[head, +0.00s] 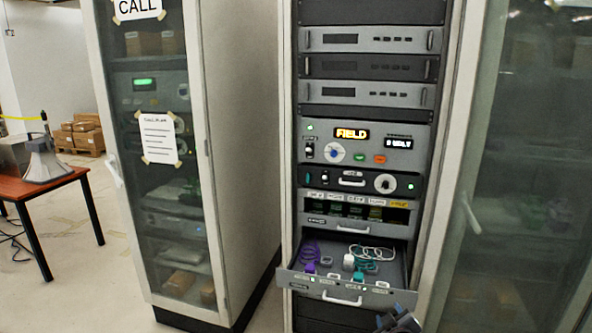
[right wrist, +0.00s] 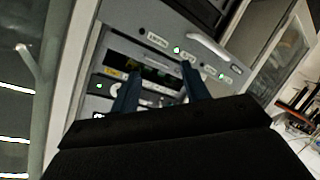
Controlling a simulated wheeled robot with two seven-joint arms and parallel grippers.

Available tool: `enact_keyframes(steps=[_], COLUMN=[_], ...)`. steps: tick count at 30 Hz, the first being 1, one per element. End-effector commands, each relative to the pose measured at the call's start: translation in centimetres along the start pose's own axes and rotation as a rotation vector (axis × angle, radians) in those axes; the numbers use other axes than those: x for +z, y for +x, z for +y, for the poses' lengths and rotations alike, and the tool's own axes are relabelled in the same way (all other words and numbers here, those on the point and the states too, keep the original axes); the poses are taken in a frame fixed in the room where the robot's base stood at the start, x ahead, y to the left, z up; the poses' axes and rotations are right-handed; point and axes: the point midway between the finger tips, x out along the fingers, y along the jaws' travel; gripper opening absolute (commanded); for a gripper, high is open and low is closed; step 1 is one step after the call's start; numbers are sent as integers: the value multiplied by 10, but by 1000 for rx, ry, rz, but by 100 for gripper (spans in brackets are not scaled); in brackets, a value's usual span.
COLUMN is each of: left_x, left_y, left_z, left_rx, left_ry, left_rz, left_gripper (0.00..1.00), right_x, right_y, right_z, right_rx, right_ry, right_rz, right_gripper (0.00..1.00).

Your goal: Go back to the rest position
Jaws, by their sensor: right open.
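My right gripper (head: 398,319) is at the bottom edge of the head view, in front of the rack and just below and right of the open drawer (head: 296,280). In the right wrist view its two dark blue fingers (right wrist: 160,88) stand apart with nothing between them. They point at the rack's front panels, which look tilted there. The gripper appears clear of the drawer. My left gripper is not in either view.
The pulled-out drawer holds purple, teal and white coiled cords and small plugs. Its handle (head: 342,299) juts forward. A glass-door cabinet (head: 165,160) stands left, and a glass door (head: 510,170) is at right. A red table (head: 45,184) with a loudspeaker horn (head: 46,163) stands far left.

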Motion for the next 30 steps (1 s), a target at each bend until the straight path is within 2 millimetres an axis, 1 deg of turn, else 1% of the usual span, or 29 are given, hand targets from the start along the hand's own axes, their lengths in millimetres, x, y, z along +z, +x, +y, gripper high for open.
enact_keyframes(steps=[1, 3, 5, 8, 9, 11, 12, 14, 15, 18, 21, 24, 30], left_x=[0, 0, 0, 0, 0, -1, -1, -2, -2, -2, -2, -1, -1], left_y=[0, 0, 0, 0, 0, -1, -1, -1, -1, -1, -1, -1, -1], left_z=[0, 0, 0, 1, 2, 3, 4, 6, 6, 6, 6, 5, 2], left_rx=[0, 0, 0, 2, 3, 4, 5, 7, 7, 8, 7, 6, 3], left_ry=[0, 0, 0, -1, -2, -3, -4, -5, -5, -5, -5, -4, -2], left_rz=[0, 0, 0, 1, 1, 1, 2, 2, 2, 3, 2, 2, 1], left_gripper=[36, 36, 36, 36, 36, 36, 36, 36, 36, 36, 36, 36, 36], right_x=[15, 34, 51, 76, 86, 100, 109, 121, 129, 145, 155, 162, 173], right_y=[-15, -34, -53, -85, -99, -120, -135, -157, -173, -206, -231, -252, -285], right_z=[-16, -34, -49, -74, -82, -95, -103, -115, -122, -136, -146, -152, -162], right_rx=[-31, -70, -103, -160, -181, -214, -235, -268, -289, -334, -365, -391, -429], right_ry=[33, 75, 110, 168, 189, 223, 243, 273, 292, 334, 361, 383, 415], right_rz=[-43, -106, -160, -252, -290, -346, -383, -441, -478, -560, -619, -666, -741], right_gripper=[46, 46, 46, 46, 46, 46, 46, 46, 46, 46, 46, 46, 46])
